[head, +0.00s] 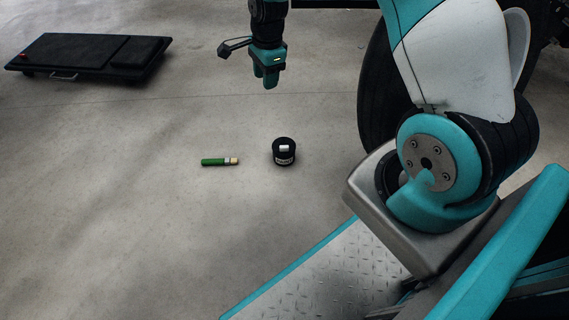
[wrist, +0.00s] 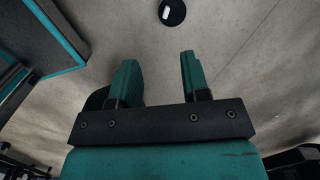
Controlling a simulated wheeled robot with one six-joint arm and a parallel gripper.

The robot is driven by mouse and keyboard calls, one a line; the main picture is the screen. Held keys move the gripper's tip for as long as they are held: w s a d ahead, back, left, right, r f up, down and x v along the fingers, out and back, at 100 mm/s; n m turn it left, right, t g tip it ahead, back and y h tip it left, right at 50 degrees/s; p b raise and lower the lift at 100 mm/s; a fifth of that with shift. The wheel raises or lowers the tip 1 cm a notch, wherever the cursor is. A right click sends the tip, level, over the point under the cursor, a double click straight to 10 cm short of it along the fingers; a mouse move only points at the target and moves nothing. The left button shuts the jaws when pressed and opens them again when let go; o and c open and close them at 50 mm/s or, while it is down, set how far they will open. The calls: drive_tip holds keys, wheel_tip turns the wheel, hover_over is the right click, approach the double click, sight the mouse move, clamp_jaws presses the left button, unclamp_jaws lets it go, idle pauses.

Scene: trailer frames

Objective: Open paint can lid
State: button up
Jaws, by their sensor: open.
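A small black paint can (head: 284,156) stands upright on the concrete floor. Its dark top carries a small white piece, and a label with white marks shows on its side. In the wrist view the can (wrist: 172,15) is at the top edge, partly cut off, with the white piece on top. A green brush-like tool (head: 216,162) with a pale end lies just left of the can. My gripper (head: 268,84) is above the floor, apart from the can. In the wrist view its two teal fingers (wrist: 157,75) are spread with nothing between them.
A black creeper board (head: 90,52) lies at the back left. A large tire (head: 382,95) stands behind my arm on the right. My base plate (head: 330,270) fills the lower right. The floor around the can and the green tool is clear.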

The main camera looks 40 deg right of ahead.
sight(284, 146)
drive_tip(key=d+f+m+b, duration=0.2)
drive_tip(key=f+b, duration=0.3)
drive_tip(key=f, duration=0.7)
drive_tip(key=d+f+m+b, duration=0.1)
drive_tip(key=d+f+b, duration=0.1)
drive_tip(key=f+b, duration=0.4)
drive_tip(key=d+f+m+b, duration=0.2)
drive_tip(key=f+b, duration=0.4)
drive_tip(key=f, duration=1.1)
drive_tip(key=shift+w+d+f+m+h, duration=0.15)
drive_tip(key=shift+w+f+m+h, duration=0.15)
drive_tip(key=shift+h, duration=0.1)
clamp_jaws()
